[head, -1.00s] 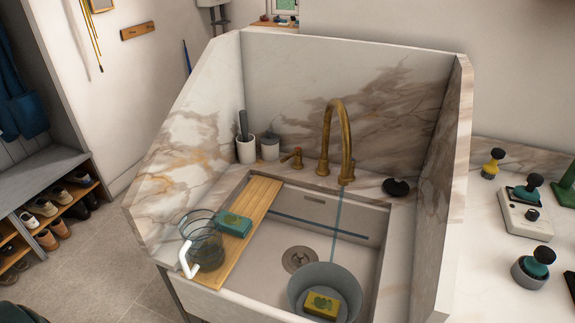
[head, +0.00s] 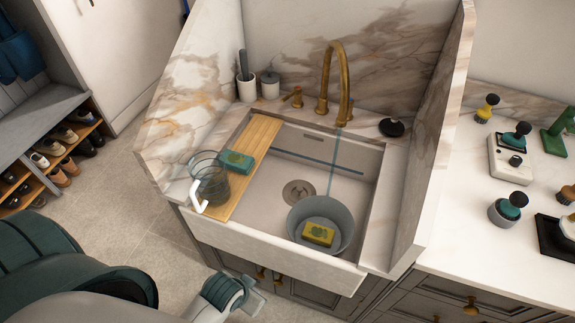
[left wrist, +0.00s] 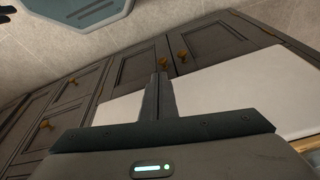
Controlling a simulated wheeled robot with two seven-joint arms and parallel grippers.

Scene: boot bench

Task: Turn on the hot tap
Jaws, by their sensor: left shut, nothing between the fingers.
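The brass gooseneck tap (head: 327,75) stands at the back of the sink (head: 262,245). A small brass lever handle (head: 293,97) stands just left of its base. A thin blue line (head: 335,160) runs from under the spout down into the basin; I cannot tell if it is water. My left gripper (head: 257,300) is low in front of the sink, far from the handle. In the left wrist view its fingers (left wrist: 157,90) are together and empty, before the cabinet doors. My right gripper is not in view.
A wooden board (head: 243,165) across the sink's left side holds a glass jug (head: 210,180) and a teal sponge box (head: 237,162). A grey bowl (head: 345,222) with a yellow soap (head: 318,234) sits in the basin. Marble side walls (head: 442,140) enclose the sink. A black disc (head: 391,127) lies behind right.

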